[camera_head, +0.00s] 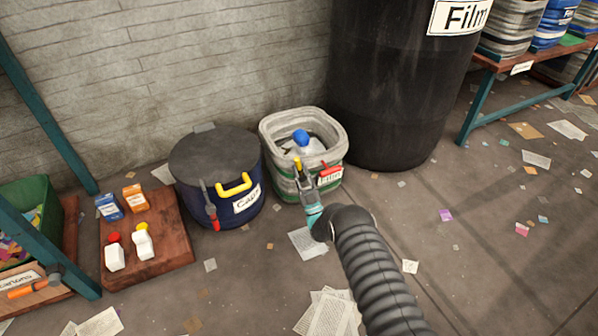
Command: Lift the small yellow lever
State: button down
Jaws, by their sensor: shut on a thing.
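The small yellow lever (297,162) stands upright at the front of an open grey and green bin (274,137). My gripper (300,174) reaches in from the lower right and is shut on the lever. The fingers hide its lower part. A red part (331,172) shows on the bin front just right of my gripper, above a partly hidden label. A thing with a blue top (301,137) sits inside the bin, behind the lever.
A dark blue lidded bin (188,186) with a yellow handle (234,184) stands close on the left. A tall black barrel (395,95) stands behind right. A low wooden platform (172,246) bears bottles and small boxes. Papers litter the open floor.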

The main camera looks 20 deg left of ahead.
aim_at(300, 164)
jog(key=shift+s+a, duration=0.1)
jog(key=c, duration=1.1)
grip_release()
jog(key=shift+o, duration=0.2)
jog(key=shift+r, duration=0.15)
notch_tip(300, 164, up, 10)
jog(key=shift+f, duration=0.2)
